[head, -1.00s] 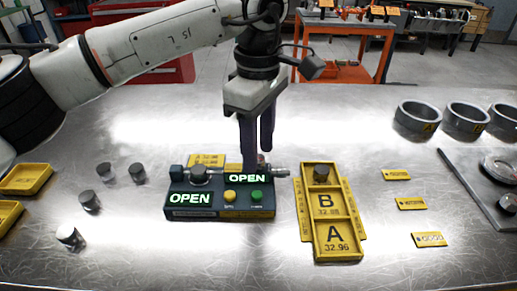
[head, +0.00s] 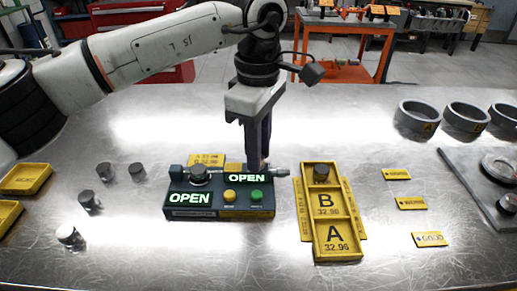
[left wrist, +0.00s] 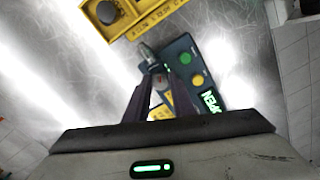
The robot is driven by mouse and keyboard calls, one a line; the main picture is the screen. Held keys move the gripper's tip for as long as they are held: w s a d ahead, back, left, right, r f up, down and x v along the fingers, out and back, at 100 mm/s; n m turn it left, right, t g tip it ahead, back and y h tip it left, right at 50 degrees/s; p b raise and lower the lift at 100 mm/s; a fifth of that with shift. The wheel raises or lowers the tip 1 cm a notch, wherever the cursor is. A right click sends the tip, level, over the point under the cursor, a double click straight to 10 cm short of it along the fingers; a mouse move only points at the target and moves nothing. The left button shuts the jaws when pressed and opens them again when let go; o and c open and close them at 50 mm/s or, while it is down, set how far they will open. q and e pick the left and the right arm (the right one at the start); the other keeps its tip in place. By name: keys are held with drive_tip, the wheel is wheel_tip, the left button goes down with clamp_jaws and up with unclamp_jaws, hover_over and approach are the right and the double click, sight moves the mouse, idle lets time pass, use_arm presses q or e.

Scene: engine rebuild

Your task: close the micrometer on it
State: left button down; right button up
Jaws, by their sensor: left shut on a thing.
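The micrometer (head: 218,199) is a dark teal bench unit with two displays reading OPEN, a yellow button (head: 229,195) and a green button (head: 256,195). A dark round cylinder (head: 199,175) sits at its left end. A silver spindle handle (head: 281,173) sticks out at its right end. My left gripper (head: 257,168) points down at the right part of the micrometer, its dark fingers shut on the handle. In the left wrist view the fingertips (left wrist: 160,82) straddle the handle (left wrist: 148,54); the exact contact is partly hidden. My right gripper is out of view.
A yellow tray marked A and B (head: 336,246) stands close right, with a dark cylinder (head: 321,172) at its top. Several loose cylinders (head: 88,199) stand left. Yellow tags (head: 411,203) and grey rings (head: 417,117) lie right. The front of the table is mostly clear.

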use_arm(q)
drive_tip(key=n, duration=0.6)
drive_tip(key=shift+n+b, duration=0.3)
idle(0.4)
drive_tip(key=c, duration=1.5)
unclamp_jaws()
drive_tip(key=shift+r, duration=0.1)
wheel_tip(320, 180, up, 10)
drive_tip(key=shift+r, duration=0.1)
